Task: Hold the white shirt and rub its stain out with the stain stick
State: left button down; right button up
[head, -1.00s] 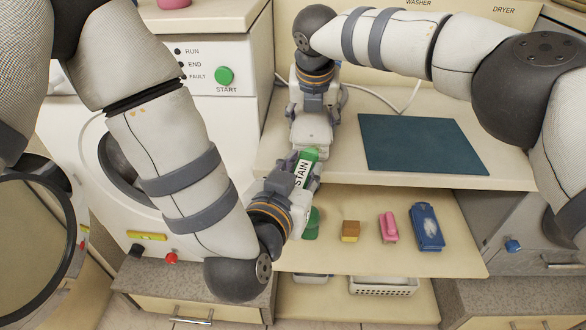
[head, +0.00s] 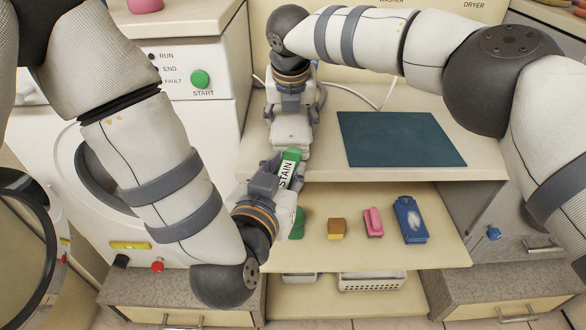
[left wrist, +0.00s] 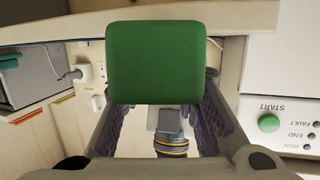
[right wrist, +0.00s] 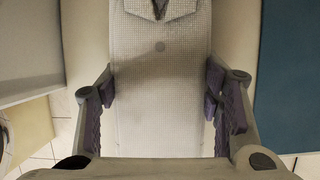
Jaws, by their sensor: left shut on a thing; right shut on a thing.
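The stain stick (head: 287,174) has a green end and a white label reading STAIN. My left gripper (head: 272,182) is shut on it at the front edge of the worktop, just below my right gripper (head: 291,142) in the head view. Its green end (left wrist: 155,62) fills the upper middle of the left wrist view. My right gripper points down and is shut on the white shirt (right wrist: 160,105), a waffle-textured panel between its fingers in the right wrist view. A small greyish-brown round spot (right wrist: 160,46) shows near its collar. In the head view the shirt is largely hidden by the grippers.
A dark teal mat (head: 400,139) lies on the worktop to the right. The shelf (head: 445,235) below holds a yellow-brown sponge (head: 337,228), a pink block (head: 373,222), a blue brush (head: 411,220) and a partly hidden green thing (head: 298,223). The washer with its green START button (head: 200,79) stands left.

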pick_arm(q)
jog(key=shift+a, duration=0.3)
jog(key=shift+d, duration=1.2)
jog(key=shift+w+a, duration=0.1)
jog(key=shift+a, duration=1.1)
jog(key=shift+d, duration=1.2)
jog(key=shift+a, duration=0.6)
jog(key=s, duration=0.7)
jog(key=shift+w+a+f, duration=0.1)
jog(key=shift+w, duration=2.85)
